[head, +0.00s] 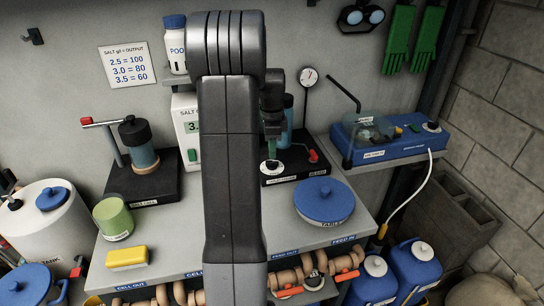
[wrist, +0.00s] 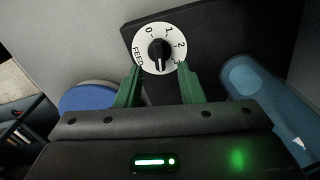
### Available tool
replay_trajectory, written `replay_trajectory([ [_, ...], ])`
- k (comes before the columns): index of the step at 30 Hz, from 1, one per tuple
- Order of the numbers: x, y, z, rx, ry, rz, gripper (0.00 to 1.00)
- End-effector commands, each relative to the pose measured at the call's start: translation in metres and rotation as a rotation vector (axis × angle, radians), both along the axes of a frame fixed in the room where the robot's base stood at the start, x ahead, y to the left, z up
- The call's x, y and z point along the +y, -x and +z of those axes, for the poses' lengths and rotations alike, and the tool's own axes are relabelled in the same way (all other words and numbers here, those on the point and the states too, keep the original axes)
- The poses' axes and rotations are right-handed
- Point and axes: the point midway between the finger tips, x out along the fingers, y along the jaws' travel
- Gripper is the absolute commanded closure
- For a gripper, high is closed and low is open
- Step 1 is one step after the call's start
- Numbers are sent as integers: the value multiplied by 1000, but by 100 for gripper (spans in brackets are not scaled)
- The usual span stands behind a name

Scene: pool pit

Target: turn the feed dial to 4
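The feed dial (wrist: 146,43) is a white disc with a black knob (wrist: 160,53) at its middle, in the wrist view. FEED, 0, 1, 2 and 3 can be read around it; I cannot make out a 4. A pale mark on the knob seems to point down in the picture, but the number it meets is unclear. My gripper (wrist: 160,69) is open, its two green fingers at the lower left and lower right of the dial, with nothing between them but the view of the dial. In the head view the dial (head: 272,169) lies just below my gripper (head: 271,146).
A black base (head: 300,172) carries the dial, with a red-handled valve (head: 313,156) to its right. A blue cylinder (wrist: 255,88) stands close on the right in the wrist view. A blue round lid (head: 325,198) lies in front. A salt chart (head: 126,66) hangs on the wall.

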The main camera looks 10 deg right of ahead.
Motion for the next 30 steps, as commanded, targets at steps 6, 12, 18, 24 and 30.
replay_trajectory([
  [6,0,-1,52,-6,1,0,65],
  [12,0,-1,83,-3,0,0,65],
  [18,0,0,93,-1,0,0,65],
  [24,0,0,94,-1,0,0,65],
  [30,0,0,89,1,0,0,65],
])
